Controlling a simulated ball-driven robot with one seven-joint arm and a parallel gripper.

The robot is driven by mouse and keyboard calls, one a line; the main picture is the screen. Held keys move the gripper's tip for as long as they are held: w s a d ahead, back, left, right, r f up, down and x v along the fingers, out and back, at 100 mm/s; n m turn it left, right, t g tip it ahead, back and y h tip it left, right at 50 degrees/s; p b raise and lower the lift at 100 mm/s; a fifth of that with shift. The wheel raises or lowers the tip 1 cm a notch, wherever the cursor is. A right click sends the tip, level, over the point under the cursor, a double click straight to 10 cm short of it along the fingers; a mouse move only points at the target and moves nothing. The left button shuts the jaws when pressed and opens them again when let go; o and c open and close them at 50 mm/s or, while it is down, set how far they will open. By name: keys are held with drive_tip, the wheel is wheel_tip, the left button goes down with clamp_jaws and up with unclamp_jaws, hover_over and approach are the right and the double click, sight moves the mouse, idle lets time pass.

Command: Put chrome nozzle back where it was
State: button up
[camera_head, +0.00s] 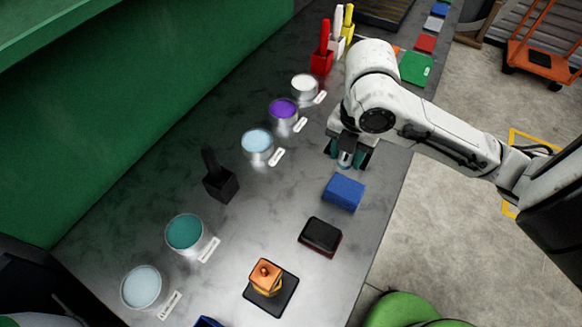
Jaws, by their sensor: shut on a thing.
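My gripper (348,158) points down over the grey bench, toward its right edge, just above the blue block in the picture. Its teal fingers are shut on a small, shiny, pale piece, which looks like the chrome nozzle (346,157). The fingers and wrist hide much of it. I cannot tell whether its lower end touches the bench. No other chrome nozzle is clear in view.
A blue block (344,192) and a black-and-red block (320,236) lie near my gripper. An orange piece stands on a black plate (283,298). Paint cans, including a light blue one (257,145), line the left. A black holder (221,186) stands mid-bench.

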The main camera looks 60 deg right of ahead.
drive_tip(key=w+f+b, duration=0.2)
drive_tip(key=w+b, duration=0.1)
drive_tip(key=b, duration=0.3)
hover_over(295, 173)
drive_tip(key=f, duration=0.6)
drive_tip(key=shift+s+d+f, duration=0.1)
drive_tip(key=shift+s, duration=0.25)
drive_tip(key=shift+w+f, duration=0.25)
drive_tip(key=shift+f, duration=0.05)
drive_tip(key=shift+w+f, duration=0.1)
drive_tip(key=shift+f, duration=1.6)
drive_tip(key=shift+f, duration=0.1)
drive_tip(key=shift+f, duration=0.15)
drive_tip(key=o, duration=1.1)
drive_tip(key=shift+c, duration=0.2)
